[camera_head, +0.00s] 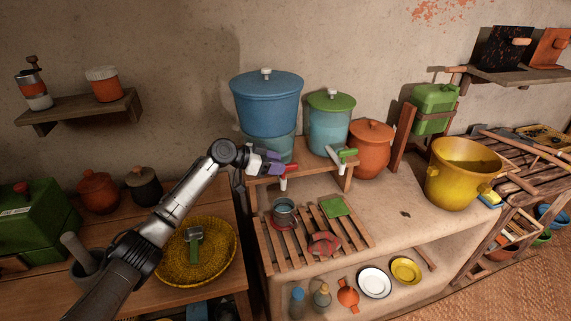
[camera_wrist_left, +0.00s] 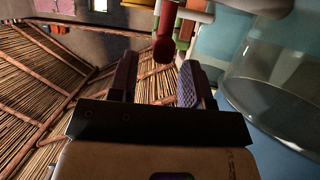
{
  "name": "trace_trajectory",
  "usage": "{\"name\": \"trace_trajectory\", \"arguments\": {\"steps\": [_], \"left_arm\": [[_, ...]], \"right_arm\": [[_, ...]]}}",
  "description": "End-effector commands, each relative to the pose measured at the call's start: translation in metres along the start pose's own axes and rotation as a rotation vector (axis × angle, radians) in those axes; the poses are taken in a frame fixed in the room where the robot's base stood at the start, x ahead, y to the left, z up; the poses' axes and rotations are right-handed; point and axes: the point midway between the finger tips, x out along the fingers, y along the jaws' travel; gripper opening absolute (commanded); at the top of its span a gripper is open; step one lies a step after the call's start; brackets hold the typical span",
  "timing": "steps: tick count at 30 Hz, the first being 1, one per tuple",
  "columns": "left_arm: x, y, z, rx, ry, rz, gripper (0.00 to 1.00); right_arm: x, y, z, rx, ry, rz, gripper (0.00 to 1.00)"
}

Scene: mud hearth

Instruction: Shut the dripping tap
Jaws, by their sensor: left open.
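The blue-lidded water dispenser (camera_head: 267,100) and the green-lidded dispenser (camera_head: 330,125) stand on a small wooden stand. The blue one's tap (camera_head: 283,184) has a red lever (camera_head: 291,168) and a white spout. The green one's tap (camera_head: 335,155) has a green lever. My left gripper (camera_head: 279,163) is open at the red-levered tap, hiding part of it. In the left wrist view the red lever (camera_wrist_left: 164,42) shows between the open fingertips (camera_wrist_left: 157,70), with a gap to each finger. No drip is visible. My right gripper is not in view.
A metal cup (camera_head: 284,212) stands below the blue dispenser's tap on a slatted rack (camera_head: 268,240). A folded red cloth (camera_head: 324,244) and a green square (camera_head: 333,206) lie on the rack. A clay pot (camera_head: 371,148) stands right of the dispensers, close to them.

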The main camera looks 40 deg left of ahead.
Motion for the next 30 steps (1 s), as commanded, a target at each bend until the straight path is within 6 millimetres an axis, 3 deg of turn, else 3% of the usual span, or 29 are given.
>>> {"name": "trace_trajectory", "arguments": {"steps": [6, 15, 30], "left_arm": [[-0.046, 0.0, 0.0, 0.002, -0.004, -0.002, 0.45], [-0.087, 0.0, 0.001, -0.001, -0.002, 0.0, 0.45], [-0.099, 0.0, 0.0, 0.0, -0.001, 0.001, 0.45]], "right_arm": [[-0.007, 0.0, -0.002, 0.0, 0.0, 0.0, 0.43], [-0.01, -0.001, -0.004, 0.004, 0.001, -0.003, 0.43], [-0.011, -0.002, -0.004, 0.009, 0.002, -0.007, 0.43]]}}
